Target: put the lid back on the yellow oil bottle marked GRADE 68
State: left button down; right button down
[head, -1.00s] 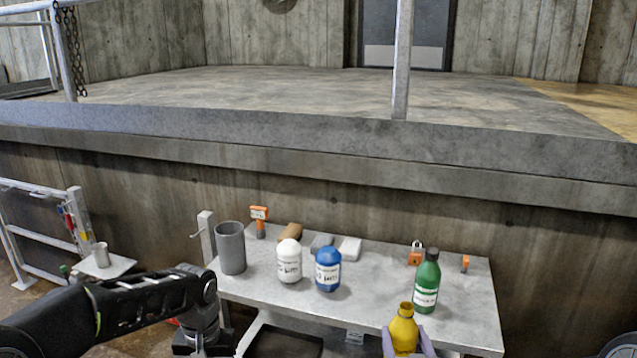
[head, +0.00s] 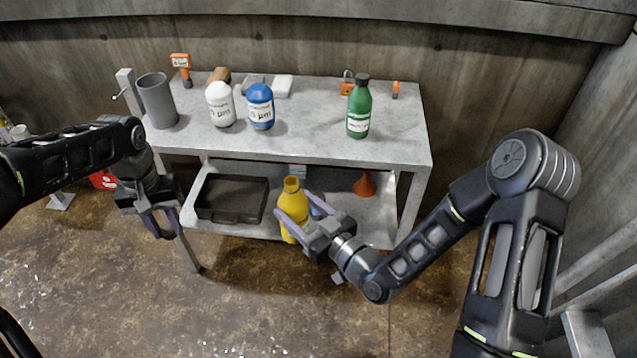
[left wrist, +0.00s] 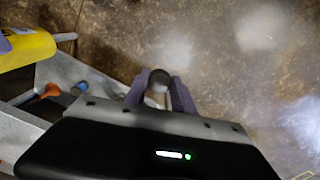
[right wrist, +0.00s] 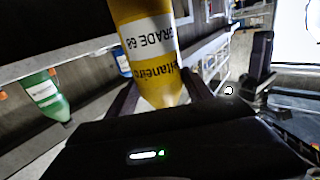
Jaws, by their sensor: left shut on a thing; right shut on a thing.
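The yellow oil bottle (head: 294,212) is held upright in front of the table, its neck bare and open at the top. My right gripper (head: 295,214) is shut around its body. In the right wrist view the bottle (right wrist: 148,50) shows its GRADE 68 label, and in the left wrist view part of it (left wrist: 25,46) shows at the upper left. My left gripper (head: 160,226) is to the left of the bottle, apart from it, with its fingers pointing down. It is shut on a small dark round lid (left wrist: 159,80), which is hard to make out in the head view.
The table (head: 300,140) carries a white bottle (head: 221,105), a blue bottle (head: 260,107), a green bottle (head: 359,108) and a grey cup (head: 157,101). Its lower shelf (head: 345,205) holds a black tray (head: 232,198) and an orange funnel (head: 364,185). Open floor lies in front.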

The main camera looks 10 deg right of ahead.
jog(key=s+a+y, duration=0.1)
jog(key=a+f+n+g, duration=0.1)
jog(key=s+a+n+y, duration=0.1)
jog(key=a, duration=0.1)
jog(key=shift+s+f+g+y, duration=0.3)
jog(key=shift+s+f+g, duration=0.05)
jog(key=shift+g, duration=0.05)
jog(key=shift+d, duration=0.1)
